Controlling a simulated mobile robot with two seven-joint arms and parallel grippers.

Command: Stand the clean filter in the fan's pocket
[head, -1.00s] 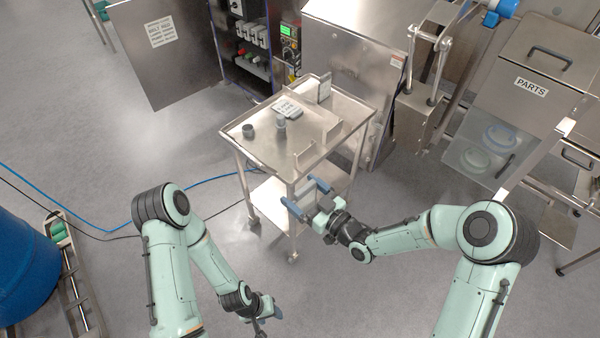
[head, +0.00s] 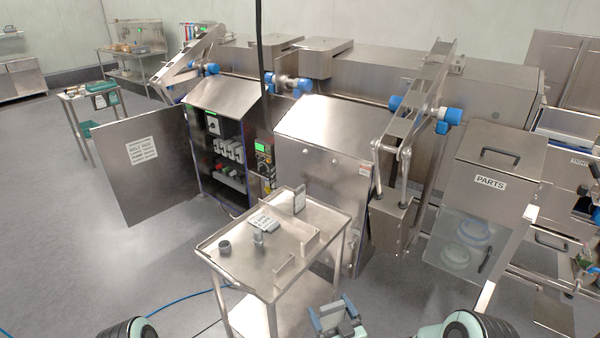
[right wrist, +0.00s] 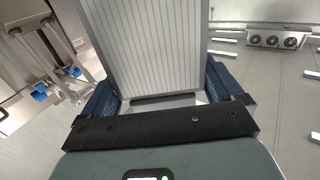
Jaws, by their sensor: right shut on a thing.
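My right gripper (head: 334,312) is at the bottom of the head view, in front of the small steel cart. In the right wrist view its two blue fingers (right wrist: 160,92) are shut on the filter (right wrist: 150,45), a pale pleated panel. The filter extends up out of the picture there, and its far end is cut off. In the head view the filter is hard to make out between the fingers. I cannot pick out the fan's pocket for sure in any view. My left gripper is out of view.

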